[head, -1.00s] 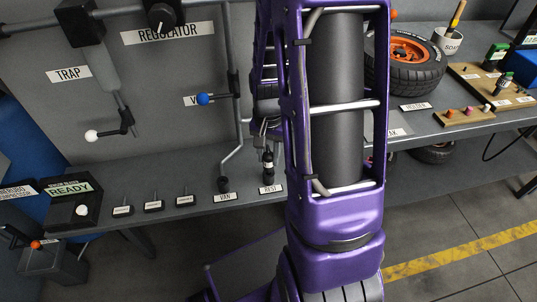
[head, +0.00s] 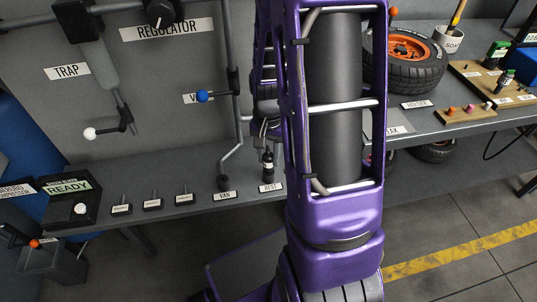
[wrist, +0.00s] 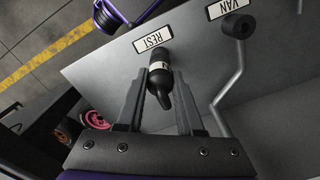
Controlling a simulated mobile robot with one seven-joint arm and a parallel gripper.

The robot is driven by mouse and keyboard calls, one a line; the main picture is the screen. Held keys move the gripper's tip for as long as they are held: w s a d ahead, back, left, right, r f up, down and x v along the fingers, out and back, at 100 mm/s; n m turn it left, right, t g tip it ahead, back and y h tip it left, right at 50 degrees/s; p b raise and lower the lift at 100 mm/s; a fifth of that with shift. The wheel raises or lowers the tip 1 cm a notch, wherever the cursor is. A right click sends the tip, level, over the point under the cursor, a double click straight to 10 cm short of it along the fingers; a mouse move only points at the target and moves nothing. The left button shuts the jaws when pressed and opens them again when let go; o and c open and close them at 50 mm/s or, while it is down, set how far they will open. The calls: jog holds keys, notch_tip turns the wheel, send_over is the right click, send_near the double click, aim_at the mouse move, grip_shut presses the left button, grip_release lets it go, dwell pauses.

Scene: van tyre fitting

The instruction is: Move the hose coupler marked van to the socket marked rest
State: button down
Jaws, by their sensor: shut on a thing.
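The hose coupler (head: 267,163) is a small black upright piece with a pale band. It stands just behind the label REST (head: 270,187) on the grey bench. In the wrist view the coupler (wrist: 160,80) is between the two fingers of my gripper (wrist: 160,76), its end close to the REST label (wrist: 152,36). My gripper (head: 264,138) is shut on it, above the bench in the head view. The rest socket is hidden under the coupler, so I cannot tell whether it is seated. The van socket (head: 223,183) is a dark fitting behind the label VAN (head: 225,195).
A grey pipe (head: 233,153) comes down beside the van socket. A blue-knobbed valve (head: 202,96) is on the panel above. Several small labelled blocks (head: 152,203) stand to the left. A wheel (head: 403,58) lies on the bench at right.

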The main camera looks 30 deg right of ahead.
jog(key=shift+f+b, duration=0.5)
jog(key=shift+f, duration=0.2)
jog(key=shift+c, duration=2.3)
grip_release()
jog(key=shift+r, duration=0.1)
notch_tip(320, 180, up, 17)
jog(key=p, duration=0.3)
jog(key=shift+r, duration=0.2)
